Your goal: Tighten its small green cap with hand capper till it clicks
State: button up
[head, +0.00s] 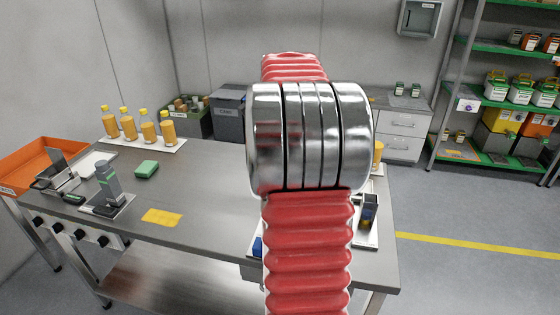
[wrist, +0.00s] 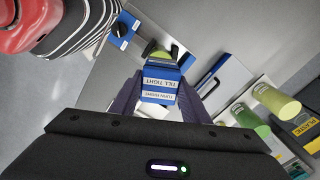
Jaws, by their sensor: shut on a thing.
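My gripper (wrist: 160,88) is shut on a blue block-shaped tool with white label strips, the hand capper (wrist: 161,72), in the wrist view. One strip reads "TILL TIGHT". Just beyond the capper's far end shows a round yellow-green thing (wrist: 155,48), partly hidden. I cannot tell whether it is the small green cap, or whether the capper touches it. In the head view my red arm hides the gripper and most of the work spot. A small dark upright thing (head: 370,212) stands on a white plate right of my arm; I cannot tell what it is.
Several yellow bottles (head: 148,132) stand on a white mat at the table's back left. A green sponge (head: 146,169), a yellow cloth (head: 161,217) and a grey device (head: 107,186) lie nearer. A blue box with a black knob (wrist: 122,28) and green-tinted cylinders (wrist: 277,102) flank the capper.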

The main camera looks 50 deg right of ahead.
jog(key=shift+n, duration=2.5)
jog(key=shift+n, duration=0.8)
jog(key=n, duration=0.5)
jog(key=shift+s+n, duration=0.1)
jog(key=shift+n, duration=0.3)
jog(key=shift+f, duration=0.15)
jog(key=m, duration=0.6)
jog(key=shift+m, duration=0.3)
